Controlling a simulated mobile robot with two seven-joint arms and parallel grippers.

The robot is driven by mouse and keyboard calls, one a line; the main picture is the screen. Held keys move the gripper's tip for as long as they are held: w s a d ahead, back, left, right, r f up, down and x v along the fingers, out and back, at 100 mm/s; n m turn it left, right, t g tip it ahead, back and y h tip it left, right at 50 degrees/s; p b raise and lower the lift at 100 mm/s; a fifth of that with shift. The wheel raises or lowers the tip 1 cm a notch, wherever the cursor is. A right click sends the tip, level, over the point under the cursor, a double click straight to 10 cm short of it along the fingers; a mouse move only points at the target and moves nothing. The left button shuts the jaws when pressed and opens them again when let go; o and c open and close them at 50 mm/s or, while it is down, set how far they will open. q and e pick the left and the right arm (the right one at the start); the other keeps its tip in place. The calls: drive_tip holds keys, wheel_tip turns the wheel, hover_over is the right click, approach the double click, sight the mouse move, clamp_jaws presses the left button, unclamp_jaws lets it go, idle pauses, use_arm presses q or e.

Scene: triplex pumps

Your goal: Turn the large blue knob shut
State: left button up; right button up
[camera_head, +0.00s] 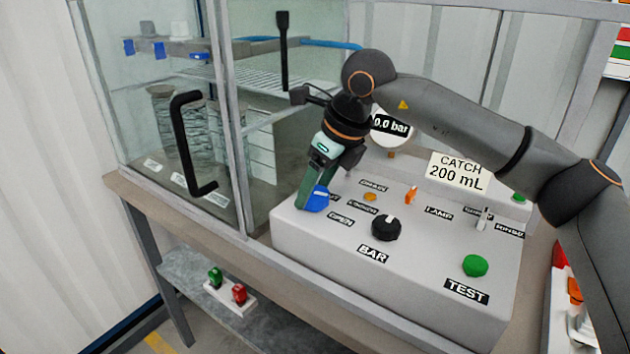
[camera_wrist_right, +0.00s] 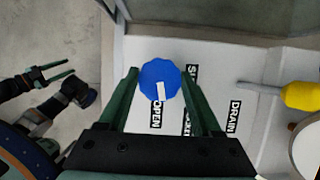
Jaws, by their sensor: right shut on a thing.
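The large blue knob (camera_head: 317,202) sits at the left end of the grey control panel, beside the OPEN label (camera_head: 340,218). In the right wrist view the blue knob (camera_wrist_right: 158,76) has a white mark that points toward the OPEN label (camera_wrist_right: 156,114). My right gripper (camera_head: 314,188) reaches down over the knob, with one green finger on each side. In the wrist view the right gripper (camera_wrist_right: 159,80) is shut on the knob. My left gripper (camera_wrist_right: 52,74) shows at the left of the wrist view, its fingers apart and empty, away from the panel.
A black BAR knob (camera_head: 386,228), a green TEST button (camera_head: 475,265) and small switches share the panel. A glass cabinet with a black handle (camera_head: 188,145) stands to the left. A gauge reading 0.0 bar (camera_head: 391,130) is behind. Red and green items lie on the lower shelf (camera_head: 195,285).

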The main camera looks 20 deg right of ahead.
drive_tip(key=shift+r+n+y+p, duration=0.2)
drive_tip(key=shift+n+y+p, duration=0.3)
drive_tip(key=shift+n, duration=0.4)
drive_tip(key=n+g+p, duration=0.2)
drive_tip(key=n+p, duration=0.2)
drive_tip(key=shift+n+y, duration=0.3)
drive_tip(key=shift+y, duration=0.1)
drive_tip(key=shift+w+n+g+p, duration=0.1)
drive_tip(key=shift+n+g+p, duration=0.3)
drive_tip(key=shift+n+p, duration=0.4)
drive_tip(key=shift+n+g+p, duration=0.3)
drive_tip(key=shift+n+p, duration=0.15)
drive_tip(key=shift+n, duration=0.55)
drive_tip(key=n+g+p, duration=0.1)
drive_tip(key=n, duration=0.1)
drive_tip(key=shift+w+n, duration=0.1)
drive_tip(key=shift+n, duration=0.2)
drive_tip(key=shift+f+n+g+p, duration=0.15)
drive_tip(key=shift+n+g+p, duration=0.45)
drive_tip(key=shift+n, duration=0.7)
use_arm(q)
wheel_tip(320, 180, up, 7)
drive_tip(key=s+a, duration=0.1)
drive_tip(key=shift+a+f+y, duration=0.15)
drive_tip(key=shift+a+y, duration=0.15)
drive_tip(key=shift+a, duration=0.1)
drive_tip(key=shift+a+f, duration=0.1)
use_arm(e)
drive_tip(key=shift+n, duration=0.3)
